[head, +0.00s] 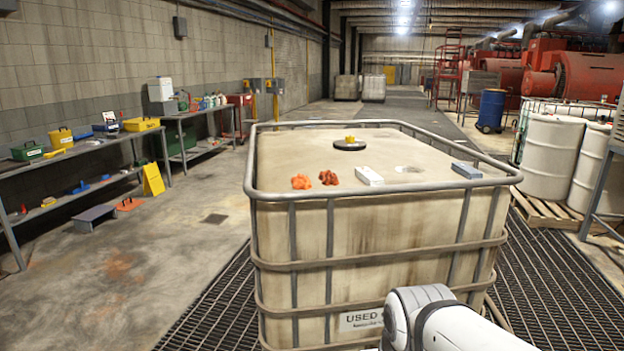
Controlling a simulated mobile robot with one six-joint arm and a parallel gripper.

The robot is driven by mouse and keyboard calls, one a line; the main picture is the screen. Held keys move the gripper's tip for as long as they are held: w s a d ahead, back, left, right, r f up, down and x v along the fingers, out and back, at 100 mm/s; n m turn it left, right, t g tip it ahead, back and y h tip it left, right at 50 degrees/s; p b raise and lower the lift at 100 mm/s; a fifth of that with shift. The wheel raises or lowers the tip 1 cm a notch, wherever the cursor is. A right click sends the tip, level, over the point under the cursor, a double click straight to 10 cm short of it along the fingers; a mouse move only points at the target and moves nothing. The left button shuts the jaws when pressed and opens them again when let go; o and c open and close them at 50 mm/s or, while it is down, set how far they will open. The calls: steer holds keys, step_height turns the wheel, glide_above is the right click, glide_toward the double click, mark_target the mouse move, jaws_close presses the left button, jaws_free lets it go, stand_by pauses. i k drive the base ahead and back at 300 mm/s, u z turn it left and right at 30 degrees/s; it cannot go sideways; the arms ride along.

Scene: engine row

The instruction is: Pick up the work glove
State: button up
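Two small crumpled items lie side by side on top of the caged white tank (290,155) in the head view. The left one is a bright orange item (301,182), and the right one is a darker red-orange item (328,178). Either could be the work glove; they are too small to tell which. Part of my white arm shows at the bottom right, in front of the tank. My gripper is out of view.
A metal rail (390,194) rims the top. Shelves (75,153) stand left, white drums (549,157) right.

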mark_target(329, 177)
steer(key=k, duration=1.15)
steer(key=z, duration=0.65)
steer(key=i, duration=2.1)
steer(key=u, duration=0.75)
steer(key=i, duration=0.45)
steer(key=u, duration=0.3)
steer(key=k, duration=0.65)
steer(key=u, duration=0.25)
steer(key=i, duration=0.65)
steer(key=z, duration=0.15)
